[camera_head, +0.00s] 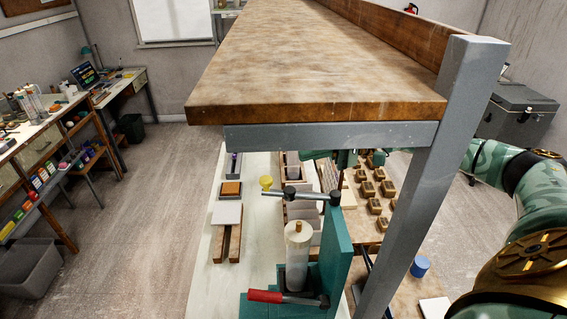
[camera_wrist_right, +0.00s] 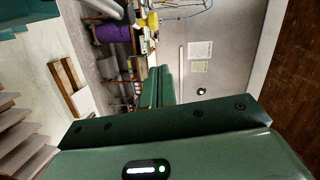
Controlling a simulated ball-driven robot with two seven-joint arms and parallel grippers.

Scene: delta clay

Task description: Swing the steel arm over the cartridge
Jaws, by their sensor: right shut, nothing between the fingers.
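The steel arm (camera_head: 312,195) runs left from the top of a teal stand (camera_head: 338,245) to a yellow knob (camera_head: 266,183), with a dark collar partway along. The pale upright cartridge (camera_head: 298,245) with a brass tip stands below it in the head view. I cannot tell whether the arm is directly above it. My right gripper (camera_head: 343,159) is behind the stand, partly hidden by the shelf, apart from the arm. In the right wrist view its fingers (camera_wrist_right: 160,88) are shut and empty; the yellow knob (camera_wrist_right: 151,20) and steel arm (camera_wrist_right: 118,10) show beyond. My left gripper is not in view.
A thick wooden shelf (camera_head: 300,60) and its grey post (camera_head: 425,170) overhang the bench and hide part of it. A red-handled lever (camera_head: 265,296) juts left from the stand's base. Small wooden blocks (camera_head: 375,205) and a blue cylinder (camera_head: 420,266) lie to the right.

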